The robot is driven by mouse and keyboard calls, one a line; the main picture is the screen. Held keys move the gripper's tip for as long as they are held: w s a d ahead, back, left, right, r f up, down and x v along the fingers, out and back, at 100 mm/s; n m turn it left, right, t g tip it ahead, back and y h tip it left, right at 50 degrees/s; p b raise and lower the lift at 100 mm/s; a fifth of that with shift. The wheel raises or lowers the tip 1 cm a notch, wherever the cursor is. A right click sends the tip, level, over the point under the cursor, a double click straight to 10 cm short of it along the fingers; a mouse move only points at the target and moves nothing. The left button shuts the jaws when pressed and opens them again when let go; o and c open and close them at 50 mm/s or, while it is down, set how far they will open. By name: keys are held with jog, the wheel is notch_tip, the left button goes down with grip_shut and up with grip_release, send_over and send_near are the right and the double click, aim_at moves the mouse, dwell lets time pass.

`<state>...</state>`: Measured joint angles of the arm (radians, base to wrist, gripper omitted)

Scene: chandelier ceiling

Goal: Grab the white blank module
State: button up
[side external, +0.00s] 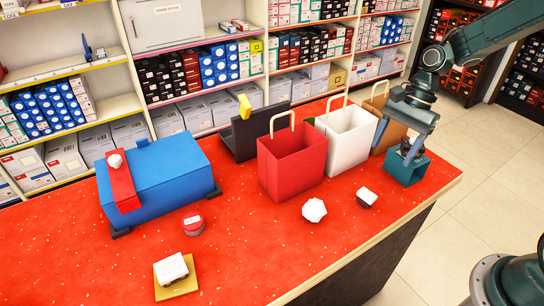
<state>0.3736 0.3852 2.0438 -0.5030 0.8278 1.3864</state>
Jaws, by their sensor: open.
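Several white pieces lie on the red counter, and I cannot tell for sure which is the white blank module. A plain white faceted piece (314,210) sits in front of the red bag. A white block with a dark lower part (366,196) is to its right. Another white block (171,267) rests on a gold plate (178,289) at the front left. My gripper (394,156) is open at the counter's right end, pointing down by a small teal box (405,174). Dark contents show in that box between the fingers; whether they touch is unclear. The white pieces are apart from my gripper.
A red bag (292,165), a white bag (347,140) and a brown bag (391,133) stand behind the white pieces. A blue box (170,175) with a red strap is at left, with a red-and-white round piece (193,225) before it. The front middle counter is clear.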

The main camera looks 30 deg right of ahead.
aim_at(368, 194)
jog(key=shift+w+d+f, duration=0.1)
jog(key=shift+d+f, duration=0.05)
jog(key=shift+f, duration=0.2)
jog(key=shift+x, duration=4.35)
jog(key=shift+x, duration=2.6)
jog(key=shift+r, duration=0.1)
jog(key=c, duration=1.1)
jog(key=shift+o, duration=0.2)
jog(key=shift+r, duration=0.1)
